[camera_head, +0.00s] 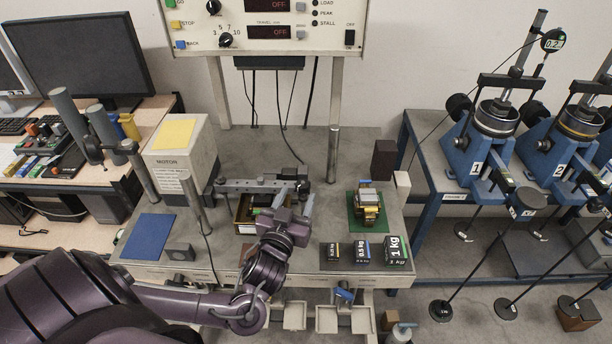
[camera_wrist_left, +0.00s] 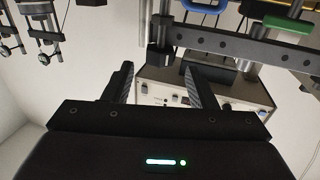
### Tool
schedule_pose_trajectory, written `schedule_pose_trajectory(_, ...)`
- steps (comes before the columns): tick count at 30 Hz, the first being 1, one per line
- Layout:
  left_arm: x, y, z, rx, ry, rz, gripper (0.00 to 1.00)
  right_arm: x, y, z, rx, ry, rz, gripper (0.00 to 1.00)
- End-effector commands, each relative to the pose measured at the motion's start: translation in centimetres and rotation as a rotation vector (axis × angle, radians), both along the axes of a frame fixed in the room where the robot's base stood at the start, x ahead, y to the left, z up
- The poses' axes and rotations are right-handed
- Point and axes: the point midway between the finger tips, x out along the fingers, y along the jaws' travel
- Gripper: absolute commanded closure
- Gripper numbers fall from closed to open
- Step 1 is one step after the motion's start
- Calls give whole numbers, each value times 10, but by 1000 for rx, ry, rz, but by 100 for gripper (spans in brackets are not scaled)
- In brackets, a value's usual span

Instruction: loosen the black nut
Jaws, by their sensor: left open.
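My left gripper (camera_head: 294,205) is at the middle of the bench, beside the right part of a grey metal bar (camera_head: 248,185). In the left wrist view its two dark fingers (camera_wrist_left: 164,88) are spread, with nothing held between them. The bar (camera_wrist_left: 240,48) crosses beyond the fingertips there, with a dark block (camera_wrist_left: 161,57) at its end near the gap. I cannot single out the black nut with certainty; dark fittings sit at the bar's right end, partly behind the gripper in the head view. My right gripper is not in view.
A motor box (camera_head: 182,155) stands left, with a blue mat (camera_head: 147,237) before it. Right are a brass-coloured part (camera_head: 367,206) on a green mat and black weights (camera_head: 363,252). A post (camera_head: 333,150) rises behind. Blue lever frames (camera_head: 487,140) stand far right.

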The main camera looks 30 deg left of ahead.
Motion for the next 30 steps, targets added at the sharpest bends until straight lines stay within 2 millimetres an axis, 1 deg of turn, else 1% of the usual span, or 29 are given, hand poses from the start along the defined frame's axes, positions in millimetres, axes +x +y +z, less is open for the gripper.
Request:
schedule_pose_trajectory(1, 4, 2, 4, 4, -11, 0, 48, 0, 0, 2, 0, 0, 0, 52)
schedule_pose_trajectory(5, 20, 7, 6, 5, -12, 2, 48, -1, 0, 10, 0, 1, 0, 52)
schedule_pose_trajectory(6, 26, 10, 7, 5, -12, 4, 48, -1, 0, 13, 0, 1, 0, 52)
schedule_pose_trajectory(12, 56, 18, 6, 3, -12, 3, 48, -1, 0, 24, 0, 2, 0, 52)
schedule_pose_trajectory(15, 66, 21, 4, 3, -9, 2, 48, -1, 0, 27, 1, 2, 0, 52)
schedule_pose_trajectory(19, 73, 22, 2, 2, -7, 1, 48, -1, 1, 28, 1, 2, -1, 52)
schedule_pose_trajectory(26, 73, 22, 1, 1, -6, 1, 48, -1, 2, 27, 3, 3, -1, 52)
schedule_pose_trajectory(27, 73, 23, 1, 1, -6, 1, 51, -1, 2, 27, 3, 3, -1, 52)
schedule_pose_trajectory(30, 73, 23, 1, 1, -6, 1, 64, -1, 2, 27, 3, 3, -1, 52)
